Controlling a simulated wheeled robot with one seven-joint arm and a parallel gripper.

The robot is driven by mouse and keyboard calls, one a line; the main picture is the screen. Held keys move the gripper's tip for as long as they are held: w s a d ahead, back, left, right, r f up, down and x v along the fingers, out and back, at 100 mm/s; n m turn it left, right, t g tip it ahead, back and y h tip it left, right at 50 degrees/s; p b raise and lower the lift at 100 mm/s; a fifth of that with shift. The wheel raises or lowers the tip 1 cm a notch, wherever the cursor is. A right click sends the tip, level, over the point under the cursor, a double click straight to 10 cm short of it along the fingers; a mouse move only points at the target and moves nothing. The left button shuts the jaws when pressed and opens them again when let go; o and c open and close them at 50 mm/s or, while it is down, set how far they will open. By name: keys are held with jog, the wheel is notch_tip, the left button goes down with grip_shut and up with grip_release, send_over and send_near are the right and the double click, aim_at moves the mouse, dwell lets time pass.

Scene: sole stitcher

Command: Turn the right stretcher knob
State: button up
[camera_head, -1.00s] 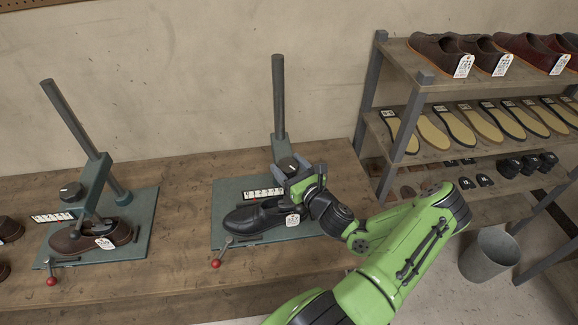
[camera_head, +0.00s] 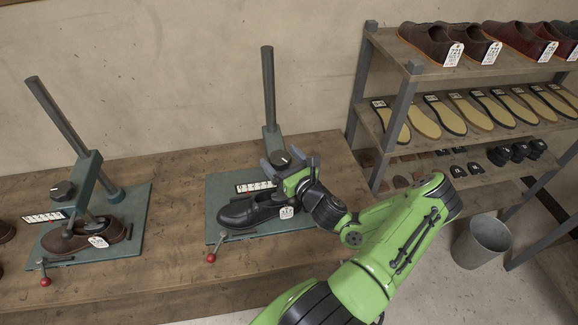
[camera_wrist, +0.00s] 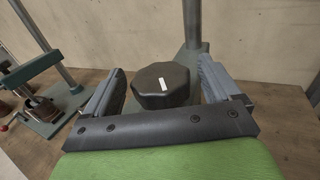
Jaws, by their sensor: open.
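The right stretcher's knob (camera_head: 281,158) is dark and faceted with a white mark on top. In the wrist view the knob (camera_wrist: 158,92) sits between the two fingers, with a visible gap on each side. My gripper (camera_head: 289,163) is open around the knob; its fingers (camera_wrist: 162,68) stand left and right of it. The right stretcher has an upright grey post (camera_head: 268,90) and a green base plate (camera_head: 214,188). A black shoe (camera_head: 240,213) with a white tag (camera_head: 287,212) is on it. My gripper and wrist hide part of the stretcher's head.
The left stretcher (camera_head: 90,185) holds a brown shoe and stands apart on the bench (camera_head: 170,185). A red-tipped lever (camera_head: 211,258) projects at the front of the right stretcher. A shelf rack (camera_head: 435,76) of shoes and soles and a grey bin (camera_head: 482,243) are at right.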

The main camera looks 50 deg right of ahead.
jog(key=s+a+p, duration=0.3)
jog(key=s+p, duration=0.3)
jog(key=s, duration=0.9)
jog(key=shift+a, duration=0.1)
